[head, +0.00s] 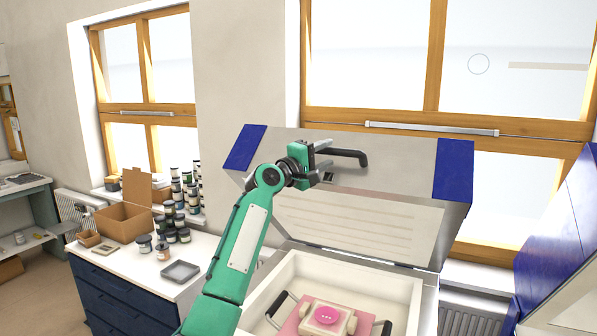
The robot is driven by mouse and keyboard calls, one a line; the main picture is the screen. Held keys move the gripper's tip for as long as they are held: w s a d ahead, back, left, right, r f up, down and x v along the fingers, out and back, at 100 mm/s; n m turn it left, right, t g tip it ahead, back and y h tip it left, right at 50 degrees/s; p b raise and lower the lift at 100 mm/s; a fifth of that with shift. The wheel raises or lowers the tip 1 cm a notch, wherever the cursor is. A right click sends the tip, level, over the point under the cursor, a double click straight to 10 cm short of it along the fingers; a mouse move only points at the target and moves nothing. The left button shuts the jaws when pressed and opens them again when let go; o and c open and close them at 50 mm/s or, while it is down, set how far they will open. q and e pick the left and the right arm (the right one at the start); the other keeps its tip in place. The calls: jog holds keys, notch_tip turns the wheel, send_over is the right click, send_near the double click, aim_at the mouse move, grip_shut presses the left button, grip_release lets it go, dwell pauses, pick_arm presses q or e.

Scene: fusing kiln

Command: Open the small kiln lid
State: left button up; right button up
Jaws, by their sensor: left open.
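The small kiln stands in front of the window with its grey and blue lid (400,170) raised and tilted back. A black handle (349,158) sticks out from the lid's front face. My left gripper (320,160) is open at the lid's front, beside the handle's left end; I cannot tell whether it touches it. The kiln's white-walled chamber (345,270) is uncovered. Inside it is a pink board (298,322) with dark handles, bearing a pale block with a pink disc (326,315). My right gripper is not in view.
A blue drawer cabinet (125,290) stands at the left, bearing a cardboard box (123,222), several jars (170,236) and a grey tray (180,271). A blue and white panel (560,240) stands at the right edge.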

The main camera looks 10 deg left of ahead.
pick_arm(q)
jog(key=b+v, duration=0.4)
jog(key=v, duration=0.7)
jog(key=shift+d, duration=0.1)
